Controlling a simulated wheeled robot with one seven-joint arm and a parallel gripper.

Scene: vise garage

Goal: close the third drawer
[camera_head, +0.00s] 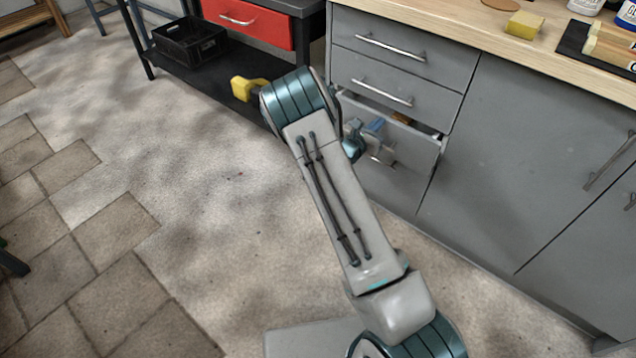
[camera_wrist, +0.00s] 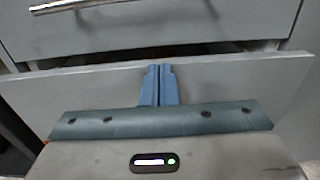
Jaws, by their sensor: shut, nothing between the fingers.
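My gripper (camera_head: 374,126) is at the left part of this drawer's front, partly hidden behind my arm. In the wrist view the blue fingers of my gripper (camera_wrist: 159,70) are together and empty, at the top edge of the drawer front (camera_wrist: 225,82). I cannot tell whether they touch it. The drawer's handle is mostly hidden in the head view.
The two drawers above, the upper (camera_head: 400,48) and the second (camera_head: 385,92), are shut. Cabinet doors (camera_head: 540,140) stand to the right. A workbench with a red drawer (camera_head: 248,22) and a black crate (camera_head: 188,41) is at the left. The floor (camera_head: 210,200) at left is clear.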

